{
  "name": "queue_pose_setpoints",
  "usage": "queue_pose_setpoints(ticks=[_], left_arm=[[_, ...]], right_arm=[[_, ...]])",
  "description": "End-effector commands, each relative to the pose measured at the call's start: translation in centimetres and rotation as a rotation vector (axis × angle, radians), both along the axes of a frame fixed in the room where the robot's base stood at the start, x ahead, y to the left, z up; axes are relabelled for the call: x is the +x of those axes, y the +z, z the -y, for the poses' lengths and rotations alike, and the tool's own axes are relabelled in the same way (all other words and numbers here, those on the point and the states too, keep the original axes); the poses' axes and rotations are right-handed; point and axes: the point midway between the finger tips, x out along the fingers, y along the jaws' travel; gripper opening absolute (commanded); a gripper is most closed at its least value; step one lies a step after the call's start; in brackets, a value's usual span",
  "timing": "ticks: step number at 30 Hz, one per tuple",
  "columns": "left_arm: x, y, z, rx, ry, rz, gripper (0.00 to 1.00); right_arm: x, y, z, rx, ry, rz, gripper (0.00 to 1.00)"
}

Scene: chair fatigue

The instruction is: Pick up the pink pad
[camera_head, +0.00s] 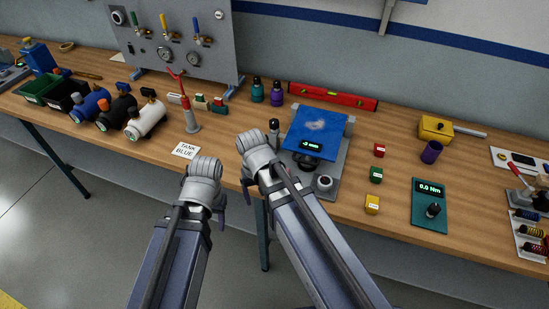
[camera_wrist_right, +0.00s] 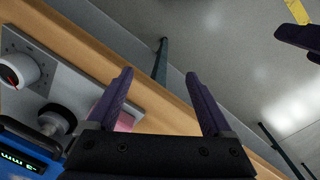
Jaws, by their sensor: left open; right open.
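A pink patch, which looks like the pink pad (camera_wrist_right: 125,121), shows in the right wrist view. It lies near the table edge by the grey plate, partly hidden behind one finger and the palm of my right gripper (camera_wrist_right: 157,78). The right gripper is open with nothing between its fingertips. In the head view I cannot see the pad; my right gripper (camera_head: 247,188) is at the table's front edge, left of the grey stand. My left gripper (camera_head: 219,196) hangs in front of the table edge, open; part of it shows in the right wrist view (camera_wrist_right: 298,38).
The grey stand (camera_head: 328,187) with a blue top (camera_head: 316,128) is just right of my right gripper. A "TANK BLUE" card (camera_head: 186,150) and a red-handled tool (camera_head: 190,118) lie behind the left gripper. Red, green and yellow blocks (camera_head: 376,174) stand to the right.

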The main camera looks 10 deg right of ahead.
Motion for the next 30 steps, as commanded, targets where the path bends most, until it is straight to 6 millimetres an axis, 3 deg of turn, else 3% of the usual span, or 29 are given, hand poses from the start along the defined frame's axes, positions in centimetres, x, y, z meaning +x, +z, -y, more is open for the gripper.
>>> queue_pose_setpoints(ticks=[1, 3, 9, 17, 30], left_arm=[[0.0, 3.2, 0.0, 0.0, -0.001, 0.0, 0.5], [0.0, 4.9, 0.0, 0.0, -0.001, 0.0, 0.5], [0.0, 7.5, 0.0, 0.0, -0.001, 0.0, 0.5], [0.0, 7.7, 0.0, 0.0, -0.001, 0.0, 0.5], [0.0, 4.9, 0.0, 0.0, 0.0, 0.0, 0.5]], right_arm=[[2.5, 3.2, 1.3, 0.01, -0.107, 0.008, 0.92], [4.6, 4.8, 3.0, 0.024, -0.242, 0.02, 0.99], [8.0, 7.4, 6.7, 0.049, -0.501, 0.037, 1.0], [8.7, 7.6, 7.7, 0.056, -0.575, 0.042, 1.0], [8.7, 4.8, 7.6, 0.055, -0.57, 0.042, 1.0]])
